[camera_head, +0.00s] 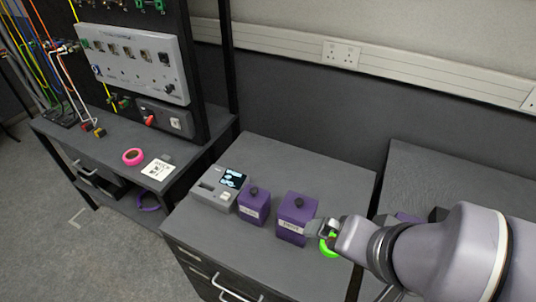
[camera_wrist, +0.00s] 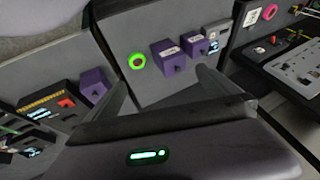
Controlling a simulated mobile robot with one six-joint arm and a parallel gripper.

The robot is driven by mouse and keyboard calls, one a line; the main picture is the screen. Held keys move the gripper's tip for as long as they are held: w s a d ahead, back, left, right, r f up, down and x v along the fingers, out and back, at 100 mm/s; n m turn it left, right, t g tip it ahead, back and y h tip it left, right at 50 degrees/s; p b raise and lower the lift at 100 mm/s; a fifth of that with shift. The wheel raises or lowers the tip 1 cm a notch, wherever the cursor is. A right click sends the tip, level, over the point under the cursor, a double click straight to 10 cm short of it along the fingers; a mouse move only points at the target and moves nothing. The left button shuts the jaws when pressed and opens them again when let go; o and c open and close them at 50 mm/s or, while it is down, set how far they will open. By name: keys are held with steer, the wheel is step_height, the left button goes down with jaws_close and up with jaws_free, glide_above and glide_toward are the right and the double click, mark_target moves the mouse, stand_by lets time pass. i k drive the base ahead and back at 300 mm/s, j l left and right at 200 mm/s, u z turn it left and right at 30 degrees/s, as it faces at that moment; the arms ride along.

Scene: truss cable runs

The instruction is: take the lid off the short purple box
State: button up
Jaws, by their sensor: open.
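Two purple boxes with labels and black lid knobs stand side by side on the grey cabinet. The left one (camera_head: 252,208) looks shorter; the right one (camera_head: 291,229) looks taller. Both lids are on. In the wrist view, the shorter-looking box (camera_wrist: 194,47) is beyond the other box (camera_wrist: 164,54). My gripper (camera_head: 322,228) is right of the taller box in the head view, near a green ring (camera_head: 324,247) that it partly hides. Its fingers (camera_wrist: 162,76) are apart with nothing between them. I cannot tell whether it touches the taller box.
A grey device with a screen (camera_head: 229,180) stands left of the boxes. Another purple box (camera_wrist: 94,84) is on the right-hand desk, mostly hidden by my arm in the head view. A pink ring (camera_head: 133,156) lies on the left bench. The cabinet's front (camera_head: 235,255) is clear.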

mark_target(252, 195)
steer(key=j+z, duration=0.4)
steer(key=j, duration=0.3)
steer(key=j+z, duration=0.45)
steer(key=j, duration=0.25)
steer(key=k+j+z, duration=0.1)
steer(key=j+z, duration=0.3)
steer(key=j, duration=0.25)
